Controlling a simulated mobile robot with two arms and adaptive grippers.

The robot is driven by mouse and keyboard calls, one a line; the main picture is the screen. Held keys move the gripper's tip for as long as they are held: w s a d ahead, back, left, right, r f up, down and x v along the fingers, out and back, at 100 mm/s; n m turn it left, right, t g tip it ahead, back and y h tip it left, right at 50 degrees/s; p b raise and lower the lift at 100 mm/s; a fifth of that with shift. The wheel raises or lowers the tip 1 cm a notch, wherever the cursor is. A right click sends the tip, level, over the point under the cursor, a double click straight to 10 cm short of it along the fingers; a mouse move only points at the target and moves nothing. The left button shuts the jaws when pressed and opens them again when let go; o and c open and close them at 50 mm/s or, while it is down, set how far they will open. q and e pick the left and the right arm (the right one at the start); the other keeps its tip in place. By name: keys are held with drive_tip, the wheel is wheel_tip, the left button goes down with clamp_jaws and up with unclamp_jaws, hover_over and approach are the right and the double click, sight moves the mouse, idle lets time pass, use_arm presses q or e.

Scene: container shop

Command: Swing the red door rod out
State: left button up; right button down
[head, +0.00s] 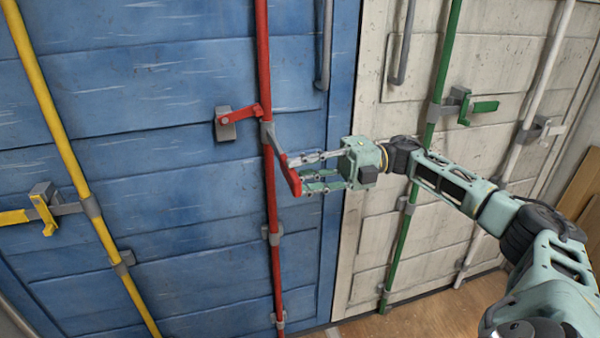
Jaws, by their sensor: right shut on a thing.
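The red door rod (264,60) runs from top to bottom on the blue door (150,120), held by grey brackets. Its red handle (293,184) points down and to the right from a grey collar on the rod. A short red arm (247,112) lies to the left of the rod, against a grey block (225,123) on the door. My right gripper (299,174) reaches in from the right and is shut on the lower end of the red handle. The fingers hide part of that end. My left gripper is not in view.
A yellow rod (48,108) with a yellow handle (14,217) is on the left. The pale door (385,215) on the right has a green rod (441,70) and a white rod (540,85). Wooden floor (425,325) shows at the bottom.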

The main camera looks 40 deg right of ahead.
drive_tip(key=c, duration=1.4)
unclamp_jaws()
drive_tip(key=shift+s+d, duration=0.1)
drive_tip(key=shift+s, duration=0.05)
drive_tip(key=shift+o, duration=0.2)
drive_tip(key=v, duration=1.2)
